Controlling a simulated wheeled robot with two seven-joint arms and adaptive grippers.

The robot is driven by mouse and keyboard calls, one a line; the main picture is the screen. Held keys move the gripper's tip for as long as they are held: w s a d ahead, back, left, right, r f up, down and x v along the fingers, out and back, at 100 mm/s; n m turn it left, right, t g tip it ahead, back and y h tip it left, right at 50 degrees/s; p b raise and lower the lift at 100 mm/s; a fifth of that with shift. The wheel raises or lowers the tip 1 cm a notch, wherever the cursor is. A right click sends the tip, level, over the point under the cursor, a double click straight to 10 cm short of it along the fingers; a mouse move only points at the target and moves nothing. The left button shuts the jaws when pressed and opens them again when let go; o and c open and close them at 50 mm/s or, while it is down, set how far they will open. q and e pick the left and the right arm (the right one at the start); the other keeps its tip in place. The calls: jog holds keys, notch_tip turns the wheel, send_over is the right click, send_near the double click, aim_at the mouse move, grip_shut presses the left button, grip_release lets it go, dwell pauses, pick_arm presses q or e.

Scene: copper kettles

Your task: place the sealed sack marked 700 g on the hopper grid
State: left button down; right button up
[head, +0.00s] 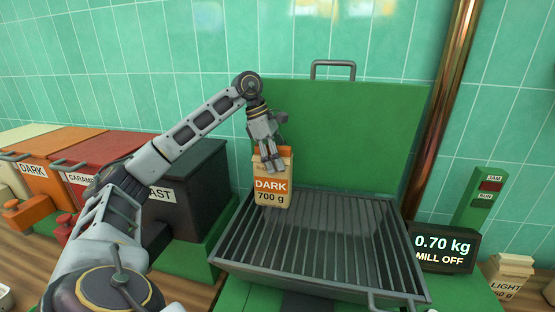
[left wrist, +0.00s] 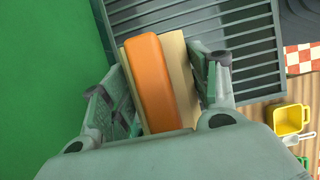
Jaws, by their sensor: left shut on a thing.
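The sack marked DARK 700 g (head: 273,193) is a tan bag with an orange label band. It stands upright at the back left of the hopper grid (head: 320,240), its base at the bars; I cannot tell how firmly it rests there. My left gripper (head: 271,163) is shut on the top of the sack from above. In the left wrist view the sack's orange top (left wrist: 152,80) lies between the fingers of my left gripper (left wrist: 165,85), with the grid bars (left wrist: 238,18) beyond it. My right gripper is not in view.
A display (head: 444,247) reads 0.70 kg, MILL OFF. The green raised lid (head: 350,130) stands behind the grid. A black bin (head: 195,190), red bin (head: 105,150) and orange bin (head: 60,145) stand left. A LIGHT sack (head: 508,278) stands right. The grid's right side is clear.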

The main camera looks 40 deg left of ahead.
pick_arm(q)
jog(key=shift+f, duration=0.1)
dwell(0.3)
jog(key=shift+c, duration=2)
grip_release()
jog(key=shift+v, duration=4.15)
jog(key=shift+p+v, duration=1)
jog(key=shift+v, duration=1)
jog(key=shift+d, duration=0.1)
